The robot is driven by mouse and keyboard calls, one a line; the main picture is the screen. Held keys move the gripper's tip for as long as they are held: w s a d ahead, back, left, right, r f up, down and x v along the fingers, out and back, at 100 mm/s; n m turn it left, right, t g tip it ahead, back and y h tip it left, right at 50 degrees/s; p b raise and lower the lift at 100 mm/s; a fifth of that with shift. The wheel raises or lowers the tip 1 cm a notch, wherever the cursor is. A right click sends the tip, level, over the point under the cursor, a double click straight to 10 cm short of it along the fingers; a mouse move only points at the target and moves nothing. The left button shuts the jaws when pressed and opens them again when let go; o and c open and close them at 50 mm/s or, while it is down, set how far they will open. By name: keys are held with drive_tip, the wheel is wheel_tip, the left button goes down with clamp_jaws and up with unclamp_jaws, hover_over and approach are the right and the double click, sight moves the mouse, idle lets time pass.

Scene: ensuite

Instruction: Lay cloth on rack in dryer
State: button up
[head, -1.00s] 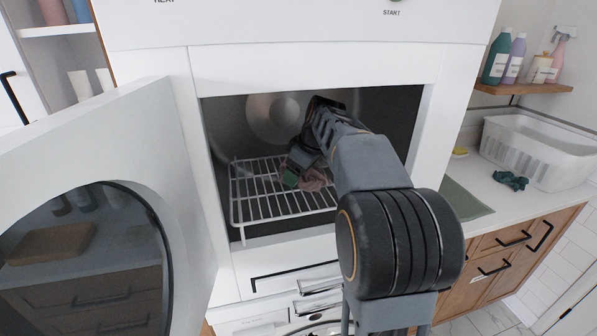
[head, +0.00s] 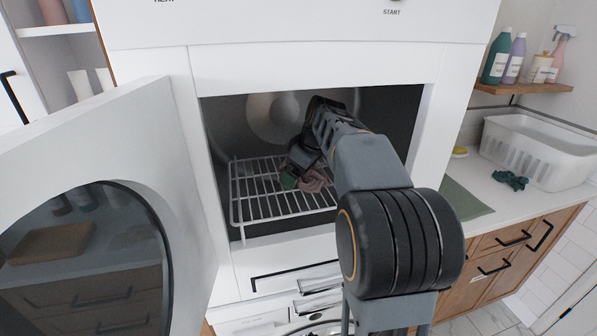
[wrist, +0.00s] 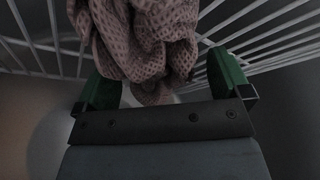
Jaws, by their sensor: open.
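A pinkish waffle-weave cloth (head: 313,180) lies crumpled on the white wire rack (head: 250,207) inside the dryer (head: 318,60). My gripper (head: 298,180) is inside the drum opening, low at the rack. In the wrist view my gripper (wrist: 165,85) is open, with its green fingers apart on either side of the near part of the cloth (wrist: 145,40). The rack's white bars (wrist: 265,35) show on both sides of the cloth. In the head view my arm hides part of the cloth and the right part of the rack.
The dryer door (head: 150,180) stands open to the left. The opening's frame surrounds my arm closely on the right. On the counter at right are a white basket (head: 540,150) and a dark green cloth (head: 510,180). Bottles (head: 515,57) stand on a shelf above.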

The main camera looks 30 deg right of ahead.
drive_tip(key=v, duration=0.2)
drive_tip(key=shift+d+r, duration=0.1)
drive_tip(key=shift+r, duration=0.2)
drive_tip(key=s+d+b, duration=0.1)
drive_tip(key=s, duration=0.2)
drive_tip(key=s+d, duration=0.2)
drive_tip(key=s, duration=0.2)
drive_tip(key=s+d+b, duration=0.1)
drive_tip(key=s+d, duration=0.1)
drive_tip(key=s, duration=0.2)
drive_tip(key=shift+d+r+b, duration=0.2)
drive_tip(key=shift+d+b, duration=0.05)
drive_tip(key=shift+b, duration=0.05)
